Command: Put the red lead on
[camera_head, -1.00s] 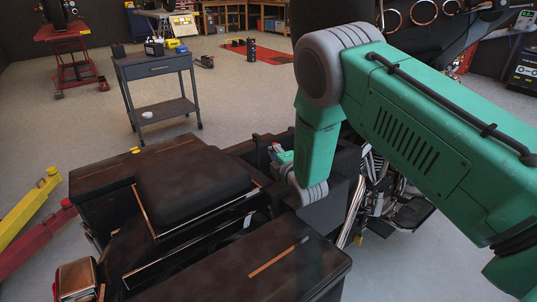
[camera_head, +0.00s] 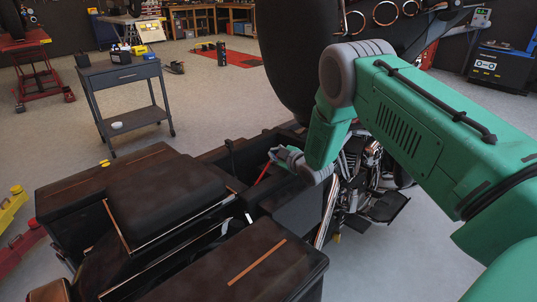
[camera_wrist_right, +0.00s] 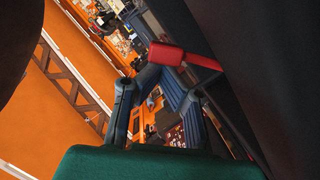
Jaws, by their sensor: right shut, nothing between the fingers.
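My right gripper (camera_head: 282,155) hangs over the dark open recess behind the motorcycle seat, at the end of my green arm. It is shut with nothing in it. The red lead (camera_head: 263,174) shows as a thin red strip just below and left of the gripper. In the right wrist view a red block-shaped end (camera_wrist_right: 166,54) with a thin red stem lies ahead of the fingers, apart from them as far as I can tell. The battery terminals are hidden. My left gripper is not in view.
The motorcycle's dark seat (camera_head: 165,203) and side cases (camera_head: 262,262) fill the lower left. A grey cart (camera_head: 122,82) stands behind on open floor. A red and yellow lift arm (camera_head: 12,212) is at the left edge. My right arm covers much of the right side.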

